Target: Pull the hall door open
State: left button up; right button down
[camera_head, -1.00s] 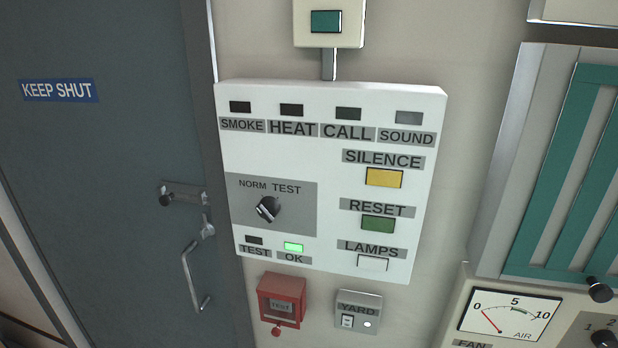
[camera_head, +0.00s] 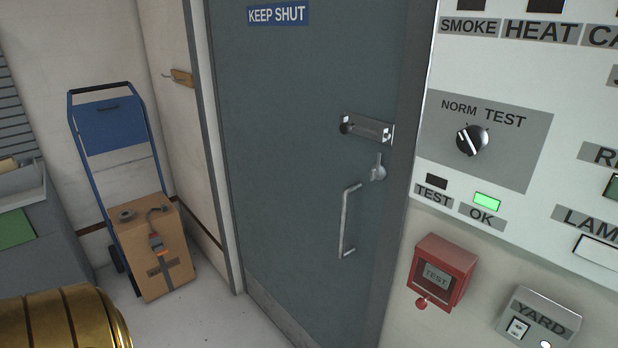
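The hall door (camera_head: 285,150) is dark grey-blue and looks closed in its frame. A blue sign reading KEEP SHUT (camera_head: 278,14) is near its top. On its right side are a sliding bolt (camera_head: 366,129) with a dark knob, a small turn lever (camera_head: 378,168) below it, and a vertical metal pull handle (camera_head: 346,220) under that. Whether the bolt is drawn or shot I cannot tell. Neither of my grippers is in view, and nothing touches the handle.
A white alarm panel (camera_head: 440,185) is right of the door, with a red TEST box (camera_head: 441,272) and a YARD switch box (camera_head: 539,318) below. A blue hand truck (camera_head: 108,125) carrying a cardboard box (camera_head: 152,250) stands left. A brass ribbed cylinder (camera_head: 62,320) is lower left. Floor before the door is clear.

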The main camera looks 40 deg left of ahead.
aim_at(308, 211)
jog(key=u, duration=1.65)
jog(key=i+z, duration=0.2)
jog(key=z, duration=0.25)
jog(key=i+j+z, duration=0.15)
jog(key=z, duration=0.35)
